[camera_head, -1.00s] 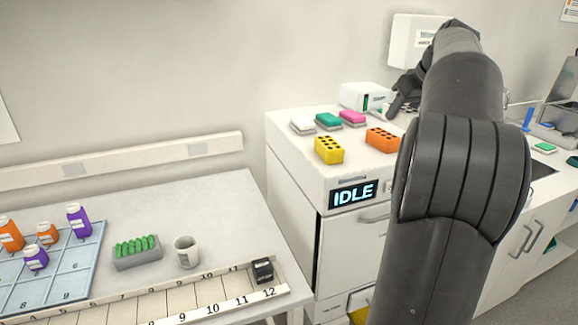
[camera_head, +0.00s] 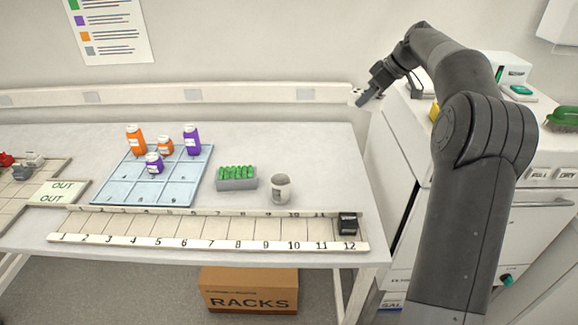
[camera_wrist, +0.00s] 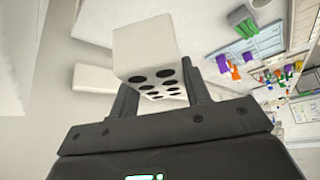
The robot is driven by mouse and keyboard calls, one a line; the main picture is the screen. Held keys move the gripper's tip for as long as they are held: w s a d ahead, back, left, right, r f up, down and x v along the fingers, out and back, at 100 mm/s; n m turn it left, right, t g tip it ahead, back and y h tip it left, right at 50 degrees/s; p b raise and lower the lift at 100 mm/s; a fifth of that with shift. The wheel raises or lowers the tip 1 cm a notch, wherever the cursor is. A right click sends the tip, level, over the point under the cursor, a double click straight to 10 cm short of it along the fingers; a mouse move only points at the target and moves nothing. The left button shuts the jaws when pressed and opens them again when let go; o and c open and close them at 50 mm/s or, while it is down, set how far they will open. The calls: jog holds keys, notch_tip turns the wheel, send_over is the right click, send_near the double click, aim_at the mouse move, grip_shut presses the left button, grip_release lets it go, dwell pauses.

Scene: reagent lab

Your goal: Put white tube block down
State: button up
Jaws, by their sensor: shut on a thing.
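The white tube block (camera_wrist: 146,45) fills the upper middle of the wrist view, with dark round holes in the face turned to the camera. My gripper (camera_wrist: 160,92) is shut on it, one finger on each side. In the head view my gripper (camera_head: 368,90) is at the upper right, in the air near the right end of the white table (camera_head: 330,148). A small part of the white block (camera_head: 356,96) shows at its tip; the rest is hidden by the gripper.
On the table stand a numbered strip (camera_head: 205,243) with a black block (camera_head: 347,223) at 12, a grey rack (camera_head: 236,183) with green tubes, a white cup (camera_head: 281,188) and a blue grid mat (camera_head: 130,190) with several bottles. The table's back right is clear.

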jog(key=a+f, duration=0.6)
jog(key=a, duration=0.1)
jog(key=w+a+f+n, duration=0.1)
jog(key=a+f, duration=0.6)
jog(key=a, duration=0.1)
jog(key=w+a+f+n+g, duration=0.1)
jog(key=a+f, duration=0.5)
jog(key=a, duration=0.1)
jog(key=shift+w+a+f+y, duration=0.2)
jog(key=shift+y, duration=0.1)
jog(key=shift+f, duration=2.05)
jog(key=shift+f, duration=0.15)
jog(key=o, duration=1.1)
jog(key=shift+c, duration=0.2)
